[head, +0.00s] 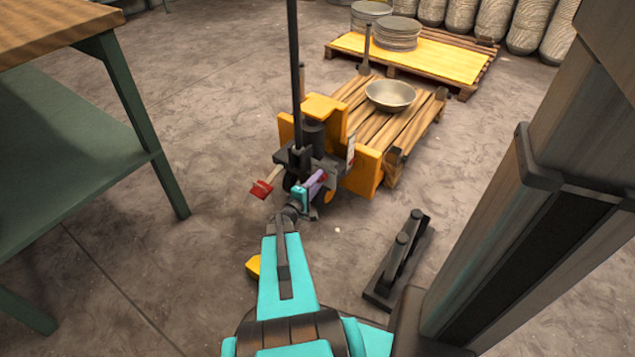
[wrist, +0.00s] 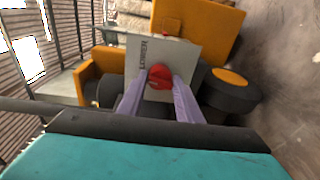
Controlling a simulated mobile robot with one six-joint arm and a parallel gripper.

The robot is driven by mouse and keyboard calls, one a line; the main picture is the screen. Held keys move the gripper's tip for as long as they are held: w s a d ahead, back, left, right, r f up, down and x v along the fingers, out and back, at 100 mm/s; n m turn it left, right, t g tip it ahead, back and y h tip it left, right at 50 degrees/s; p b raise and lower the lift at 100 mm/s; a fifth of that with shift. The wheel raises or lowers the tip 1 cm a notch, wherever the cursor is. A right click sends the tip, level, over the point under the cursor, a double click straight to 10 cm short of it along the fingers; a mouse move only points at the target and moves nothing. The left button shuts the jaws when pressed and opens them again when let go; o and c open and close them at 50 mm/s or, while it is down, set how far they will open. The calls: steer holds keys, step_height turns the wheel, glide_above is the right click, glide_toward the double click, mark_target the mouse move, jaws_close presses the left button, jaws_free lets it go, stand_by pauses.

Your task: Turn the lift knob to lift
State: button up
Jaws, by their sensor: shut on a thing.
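The red lift knob (wrist: 160,74) sits in front of a grey plate (wrist: 172,52) lettered "LOWER", the word running sideways up the plate's left side. My gripper (wrist: 159,84) is shut on the knob, with one lavender finger on each side of it. In the head view my gripper (head: 314,186) is at the near side of the yellow pallet truck (head: 318,108), low beside its mast. The knob is mostly hidden there by the fingers. Any other lettering on the plate is hidden or too small to read.
A red pedal (head: 261,189) juts left from the truck. A metal bowl (head: 390,95) stands on the wooden pallet (head: 420,122) behind it. A green-legged workbench (head: 75,140) is at left, and a dark floor stand (head: 400,258) at right. Floor left of the truck is clear.

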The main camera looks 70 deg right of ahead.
steer(key=n+p, duration=0.2)
steer(key=n, duration=0.3)
steer(key=n+g+y+p, duration=0.1)
steer(key=n+p, duration=0.1)
steer(key=n, duration=0.2)
steer(key=shift+w+r+n+g+p, duration=0.2)
steer(key=shift+n+g+p, duration=0.1)
steer(key=shift+n+p, duration=0.1)
stand_by(0.4)
steer(key=o, duration=1)
steer(key=shift+f, duration=0.1)
steer(key=shift+a, duration=0.1)
steer(key=p+v, duration=0.2)
steer(key=v, duration=1.1)
steer(key=shift+w+a, duration=0.1)
steer(key=shift+a, duration=0.15)
steer(key=shift+p, duration=0.3)
